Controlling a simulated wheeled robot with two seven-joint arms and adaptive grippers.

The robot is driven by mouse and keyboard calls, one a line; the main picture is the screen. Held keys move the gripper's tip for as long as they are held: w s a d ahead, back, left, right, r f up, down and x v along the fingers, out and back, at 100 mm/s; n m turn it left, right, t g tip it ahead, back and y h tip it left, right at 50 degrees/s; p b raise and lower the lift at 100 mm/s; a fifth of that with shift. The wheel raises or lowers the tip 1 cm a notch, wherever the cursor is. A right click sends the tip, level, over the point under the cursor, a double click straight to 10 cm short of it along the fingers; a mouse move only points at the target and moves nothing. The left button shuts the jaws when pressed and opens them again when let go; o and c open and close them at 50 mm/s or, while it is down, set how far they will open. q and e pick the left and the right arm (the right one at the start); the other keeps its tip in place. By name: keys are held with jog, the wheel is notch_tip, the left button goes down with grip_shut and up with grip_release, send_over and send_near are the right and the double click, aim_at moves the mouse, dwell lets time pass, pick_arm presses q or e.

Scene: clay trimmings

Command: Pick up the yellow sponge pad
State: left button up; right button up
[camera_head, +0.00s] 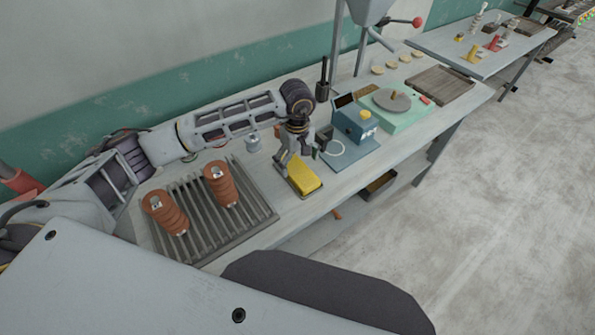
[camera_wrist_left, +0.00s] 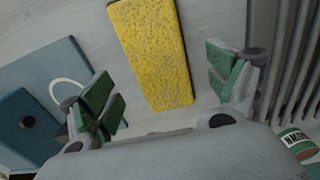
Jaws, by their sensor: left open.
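The yellow sponge pad (camera_head: 304,177) lies flat on the grey workbench, just right of the slatted rack in the head view. In the left wrist view the sponge pad (camera_wrist_left: 152,52) lies between the lines of the two fingers, with bare bench on both sides of it. My left gripper (camera_head: 297,157) is over the far end of the sponge. Its green-padded fingers are spread wide and empty in the wrist view (camera_wrist_left: 168,92). I cannot tell whether a finger touches the sponge. My right gripper is not in view.
A slatted rack (camera_head: 262,207) with two brown ribbed pieces (camera_head: 221,184) stands left of the sponge. A blue box (camera_head: 355,124) on a blue plate stands to its right. A grey cylinder (camera_head: 253,140) stands behind. Bare bench (camera_head: 337,180) lies in front.

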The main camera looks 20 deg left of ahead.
aim_at(298, 169)
pick_arm(q)
jog(key=shift+w+f+p, duration=0.1)
jog(key=shift+f+p, duration=0.3)
jog(key=shift+f, duration=1.3)
jog(key=c, duration=1.1)
